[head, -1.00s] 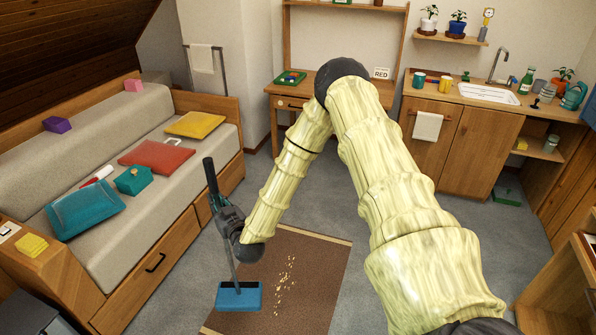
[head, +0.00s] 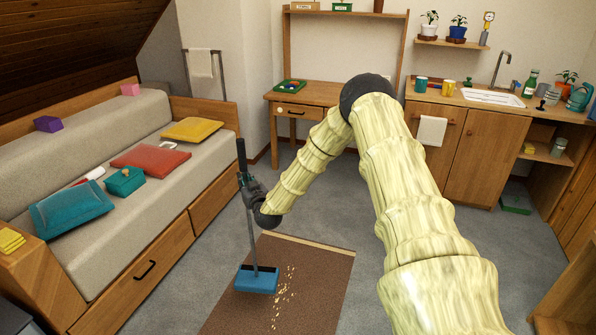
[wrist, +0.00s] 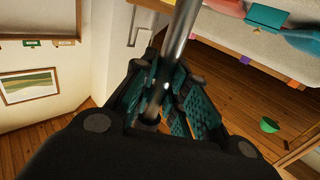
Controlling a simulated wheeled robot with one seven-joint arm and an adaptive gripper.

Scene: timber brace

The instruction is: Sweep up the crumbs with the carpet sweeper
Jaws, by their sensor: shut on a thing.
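The carpet sweeper has a blue head (head: 257,280) and a long grey pole with a dark grip at its top. Its head rests on the brown rug (head: 225,312), just left of the crumbs. The crumbs (head: 284,292) lie in a pale, loose strip on the rug. My gripper (head: 247,186) is shut around the sweeper's pole, below the dark grip. In the wrist view the metal pole (wrist: 178,45) runs between my teal-padded fingers (wrist: 165,95). The pole stands nearly upright, slightly tilted. Part of the rug is cut off by the bottom picture edge.
A sofa bed (head: 175,195) with cushions and drawers lines the left side. A desk (head: 300,95) stands at the back, a kitchen counter (head: 470,105) at the back right. Grey carpet (head: 335,200) is free between them.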

